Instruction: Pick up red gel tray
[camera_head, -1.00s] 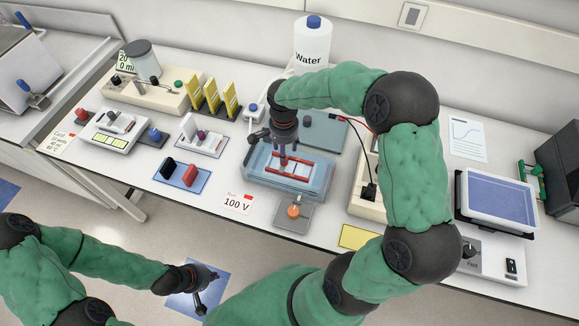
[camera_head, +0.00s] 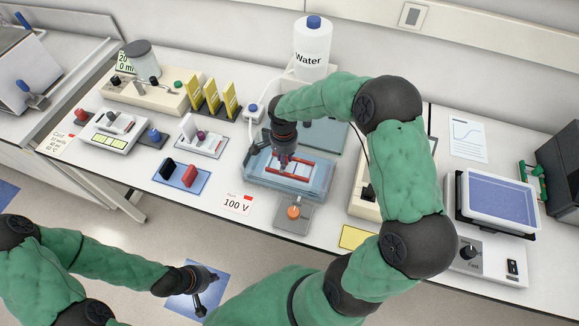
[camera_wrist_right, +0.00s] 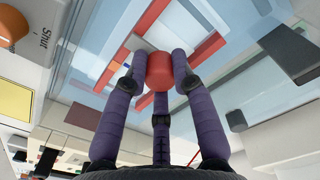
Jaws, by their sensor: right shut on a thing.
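The red gel tray (camera_head: 302,168) is a white tray with red edges. It sits inside the clear blue gel tank (camera_head: 262,182) in the middle of the bench. My right gripper (camera_head: 285,163) reaches down into the tank at the tray's left side. In the right wrist view, the fingers of the right gripper (camera_wrist_right: 159,70) are shut on a red part (camera_wrist_right: 158,72) of the tray. How far the fingers reach below it is hidden.
An orange-knobbed grey plate (camera_head: 293,213) stands in front of the tank. A black and red plug pair (camera_head: 180,172) sits to the left. The water bottle (camera_head: 312,48) stands behind. A white tray machine (camera_head: 495,200) is at the right.

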